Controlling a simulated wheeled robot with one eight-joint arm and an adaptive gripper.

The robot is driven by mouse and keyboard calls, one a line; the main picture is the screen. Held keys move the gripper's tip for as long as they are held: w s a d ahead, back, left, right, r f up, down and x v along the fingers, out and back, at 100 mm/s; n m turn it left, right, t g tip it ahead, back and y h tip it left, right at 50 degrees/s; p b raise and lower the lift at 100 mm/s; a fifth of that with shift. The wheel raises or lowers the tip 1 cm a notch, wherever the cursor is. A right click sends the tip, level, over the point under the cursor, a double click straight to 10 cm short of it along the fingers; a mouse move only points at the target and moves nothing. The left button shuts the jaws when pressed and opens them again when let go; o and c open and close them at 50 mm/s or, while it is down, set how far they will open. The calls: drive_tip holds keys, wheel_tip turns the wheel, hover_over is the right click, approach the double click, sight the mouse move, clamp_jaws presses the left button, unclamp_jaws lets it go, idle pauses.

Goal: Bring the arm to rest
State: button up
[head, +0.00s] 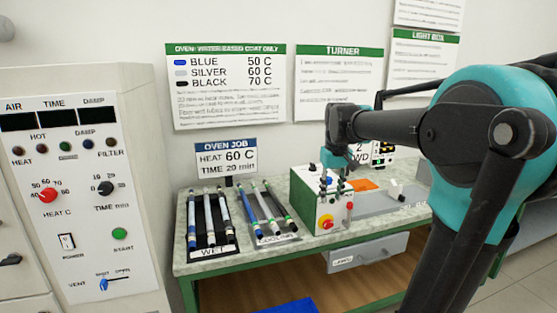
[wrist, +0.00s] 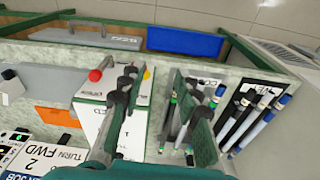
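My teal and black arm (head: 485,130) reaches in from the right of the head view, over the bench. My gripper (head: 333,183) hangs pointing down in front of the green and white turner box (head: 305,195), above the bench top. In the wrist view my gripper (wrist: 162,82) has its two fingers spread apart, with nothing held between them. The box (wrist: 95,125) lies behind and beside the left finger there. Whether a finger touches the box I cannot tell.
Rods lie on the black WET rack (head: 208,243) and the COOLING rack (head: 275,236) on the bench (head: 185,262). An orange patch (head: 362,185) lies right of the box. The oven panel (head: 75,190) stands left. A blue bin (wrist: 185,41) is below the bench.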

drive_tip(key=s+d+f+m+t, duration=0.2)
drive_tip(key=s+f+t, duration=0.1)
drive_tip(key=s+f, duration=1.5)
wheel_tip(320, 180, down, 5)
drive_tip(key=shift+s+d+r+m, duration=0.1)
drive_tip(key=shift+s+d+m, duration=0.15)
drive_tip(key=shift+d+m, duration=0.1)
